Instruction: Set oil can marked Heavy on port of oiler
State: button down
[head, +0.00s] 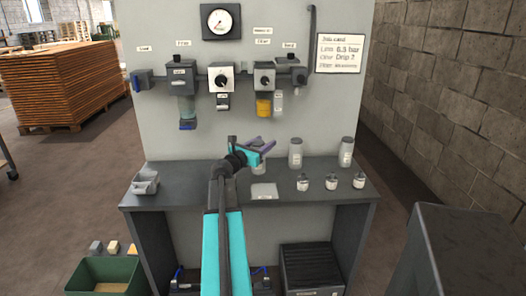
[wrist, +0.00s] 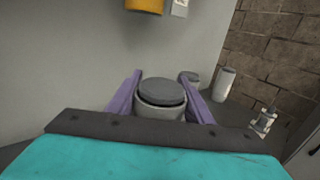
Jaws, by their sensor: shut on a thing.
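My gripper (head: 258,152) is over the bench, in front of the panel. In the wrist view its purple fingers (wrist: 160,98) are shut on a grey, round-lidded container (wrist: 161,93).
Several small labelled pots (head: 331,182) stand along the bench front (head: 220,197). A grey tray (head: 145,184) sits at the bench's left end. A gauge (head: 221,20), other line units and a sign (head: 340,53) are on the panel. A green bin (head: 108,278) stands on the floor.

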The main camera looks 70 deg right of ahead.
jog(key=shift+d, duration=0.15)
jog(key=shift+w+d, duration=0.15)
jog(key=shift+d, duration=0.1)
jog(key=shift+f, duration=1.8)
jog(key=shift+f, duration=0.15)
jog(key=c, duration=0.9)
grip_release()
jog(key=v, duration=1.2)
jog(key=shift+r+b, duration=0.2)
jog(key=shift+b, duration=0.15)
